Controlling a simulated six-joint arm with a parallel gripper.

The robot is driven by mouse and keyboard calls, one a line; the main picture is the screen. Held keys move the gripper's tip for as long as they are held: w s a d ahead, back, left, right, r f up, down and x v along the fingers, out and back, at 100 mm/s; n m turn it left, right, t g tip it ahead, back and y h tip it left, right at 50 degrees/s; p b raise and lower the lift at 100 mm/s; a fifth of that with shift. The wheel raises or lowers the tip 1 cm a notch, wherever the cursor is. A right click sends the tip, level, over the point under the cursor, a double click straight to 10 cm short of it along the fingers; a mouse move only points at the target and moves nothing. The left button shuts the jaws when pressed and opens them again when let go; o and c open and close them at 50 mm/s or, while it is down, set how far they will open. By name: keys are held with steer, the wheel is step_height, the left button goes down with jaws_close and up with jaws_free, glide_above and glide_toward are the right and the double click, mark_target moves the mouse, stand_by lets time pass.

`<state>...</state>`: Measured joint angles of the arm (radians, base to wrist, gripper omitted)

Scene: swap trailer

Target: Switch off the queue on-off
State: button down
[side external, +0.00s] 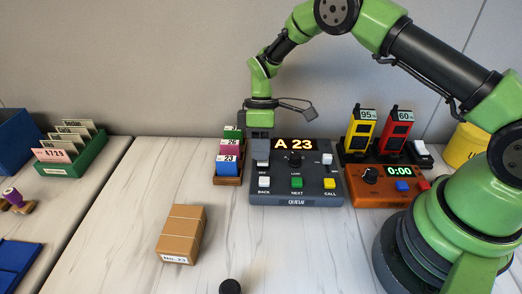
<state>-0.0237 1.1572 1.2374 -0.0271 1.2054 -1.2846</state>
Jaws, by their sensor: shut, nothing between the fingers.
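The dark grey queue panel (312,199) stands on the white table, with its display (295,144) lit and reading "A 23". A black knob (295,159) sits below the display, with a small white control (327,159) to its right. White, green and yellow buttons marked BACK (264,182), NEXT (297,182) and CALL (329,183) line the front. My gripper (260,164) is shut and empty, pointing down at the panel's upper left. It hides most of what lies beneath it; part of a label shows below. I cannot tell whether it touches the panel.
A wooden rack with coloured number cards (228,165) stands close left of the panel. An orange timer box (378,198) reading 0:00 stands to the right, with yellow (360,133) and red (397,134) devices behind. A cardboard box (182,232) lies in front left. The front table is mostly clear.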

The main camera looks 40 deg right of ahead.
steer(key=shift+w+d, duration=0.2)
steer(key=shift+d, duration=0.2)
steer(key=v, duration=1)
steer(key=shift+a, duration=0.3)
steer(key=shift+s+r, duration=0.15)
steer(key=r, duration=0.4)
steer(key=shift+s+d, duration=0.3)
steer(key=shift+d, duration=0.05)
steer(key=shift+f, duration=0.2)
steer(key=x, duration=1.4)
steer(key=shift+w+d, duration=0.1)
